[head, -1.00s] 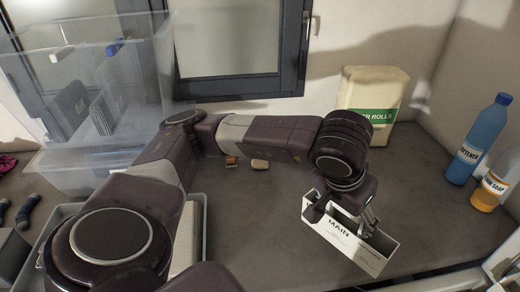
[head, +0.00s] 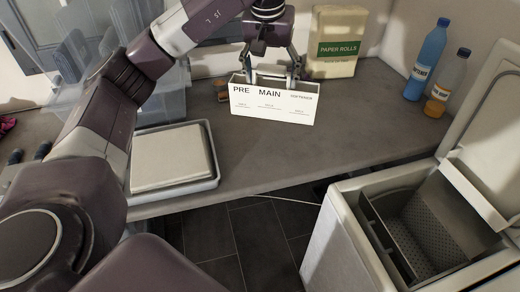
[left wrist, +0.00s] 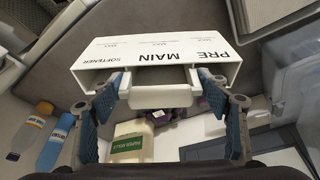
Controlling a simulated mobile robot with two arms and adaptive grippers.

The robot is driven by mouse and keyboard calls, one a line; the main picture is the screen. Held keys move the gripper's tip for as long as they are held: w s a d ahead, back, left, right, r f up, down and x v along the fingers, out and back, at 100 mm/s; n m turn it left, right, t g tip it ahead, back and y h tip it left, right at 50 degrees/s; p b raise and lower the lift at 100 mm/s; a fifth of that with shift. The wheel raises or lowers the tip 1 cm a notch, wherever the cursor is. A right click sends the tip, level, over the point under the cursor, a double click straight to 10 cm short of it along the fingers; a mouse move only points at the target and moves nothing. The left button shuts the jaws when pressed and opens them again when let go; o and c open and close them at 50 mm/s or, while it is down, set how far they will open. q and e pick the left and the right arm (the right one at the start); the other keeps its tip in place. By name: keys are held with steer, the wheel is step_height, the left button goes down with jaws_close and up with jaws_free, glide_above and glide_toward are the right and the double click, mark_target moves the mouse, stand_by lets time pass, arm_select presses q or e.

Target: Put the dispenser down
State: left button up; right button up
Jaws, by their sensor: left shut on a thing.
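The dispenser (head: 272,103) is a white open-topped box marked PRE, MAIN and SOFTENER. In the head view it is upright over the back of the grey counter, its lettered face towards me. My left gripper (head: 270,74) comes down from above and is shut on it at the rear. In the left wrist view the dispenser (left wrist: 165,52) fills the upper middle, with the fingers (left wrist: 163,88) on either side of its white block. I cannot tell whether its underside touches the counter. My right gripper is not in view.
A paper rolls pack (head: 338,45) stands behind right. A grey tray (head: 172,183) with a pale slab is front left. An open toploader (head: 345,235) stands front right. Counter before the dispenser is clear.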

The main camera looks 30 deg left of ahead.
mark_target(257, 106)
arm_select(q)
steer(key=shift+w+a+r+n, duration=0.15)
steer(key=shift+w+a+r, duration=0.15)
steer(key=shift+a+r, duration=0.25)
steer(key=shift+w+a+r+n, duration=0.15)
steer(key=shift+w+a+r, duration=0.15)
steer(key=shift+a, duration=0.3)
steer(key=a+f, duration=0.1)
steer(key=a+f+b, duration=0.1)
steer(key=shift+s+a+f+n, duration=0.1)
steer(key=shift+s+f+n, duration=0.2)
step_height(257, 106, down, 10)
steer(key=shift+f+p, duration=0.15)
steer(key=shift+p, duration=0.7)
step_height(257, 106, down, 4)
steer(key=shift+w+f+p, duration=0.1)
steer(key=shift+f+p, duration=0.1)
steer(key=shift+p, duration=0.2)
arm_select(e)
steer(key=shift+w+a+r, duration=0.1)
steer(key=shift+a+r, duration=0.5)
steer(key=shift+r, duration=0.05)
arm_select(q)
steer(key=shift+f, duration=0.15)
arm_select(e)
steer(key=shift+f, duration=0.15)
